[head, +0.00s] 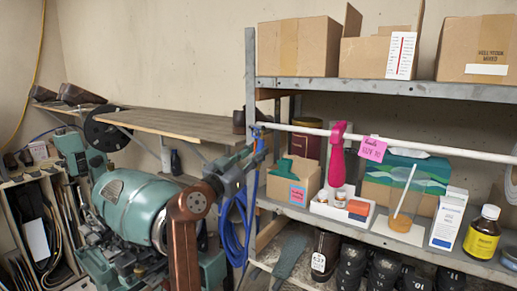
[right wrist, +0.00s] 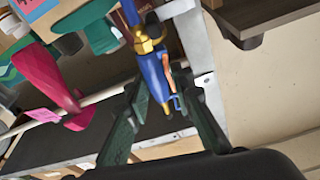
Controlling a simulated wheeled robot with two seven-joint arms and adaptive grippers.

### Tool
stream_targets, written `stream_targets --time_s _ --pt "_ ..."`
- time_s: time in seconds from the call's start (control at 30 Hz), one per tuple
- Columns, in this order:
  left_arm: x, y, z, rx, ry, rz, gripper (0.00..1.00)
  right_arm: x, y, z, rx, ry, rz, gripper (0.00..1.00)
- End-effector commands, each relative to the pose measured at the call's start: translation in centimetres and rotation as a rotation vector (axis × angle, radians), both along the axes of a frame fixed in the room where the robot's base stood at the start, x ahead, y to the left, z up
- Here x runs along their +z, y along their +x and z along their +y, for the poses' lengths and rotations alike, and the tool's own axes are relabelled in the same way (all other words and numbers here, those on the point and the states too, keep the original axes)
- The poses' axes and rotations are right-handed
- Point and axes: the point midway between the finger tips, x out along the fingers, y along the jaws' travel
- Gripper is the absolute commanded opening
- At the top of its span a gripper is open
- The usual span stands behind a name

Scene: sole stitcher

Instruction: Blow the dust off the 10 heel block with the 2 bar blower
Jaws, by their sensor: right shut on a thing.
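My right gripper (head: 248,155) is beside the shelf's left post in the head view, shut on a blue blower with a brass fitting. In the right wrist view the blower (right wrist: 153,72) sits between the two dark fingers of my right gripper (right wrist: 161,80). Its pressure marking is not readable. Several black blocks (head: 385,272) with small white marks stand on the lower shelf level in the head view. I cannot tell for sure which is the 10 heel block, and no dust can be made out. My left gripper is not in view.
A blue hose (head: 238,222) hangs in coils near the shelf's left post. A white rail (head: 300,127) crosses the shelf front, with a pink object (head: 337,155) on it. A green machine (head: 135,210) stands at left. Cartons and a yellow bottle (head: 482,235) fill the shelves.

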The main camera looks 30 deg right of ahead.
Motion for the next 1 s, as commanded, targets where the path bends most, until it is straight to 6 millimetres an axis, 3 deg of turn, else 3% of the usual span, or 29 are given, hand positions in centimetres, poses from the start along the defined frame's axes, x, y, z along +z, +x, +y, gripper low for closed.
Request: stream_targets --time_s 0.53,1.0 --pt "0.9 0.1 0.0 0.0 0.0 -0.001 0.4 1.4 0.3 0.3 0.01 -0.005 -0.003 0.0" --pt "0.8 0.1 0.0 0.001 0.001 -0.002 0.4 1.4 0.2 0.5 0.01 -0.005 -0.003 0.0"
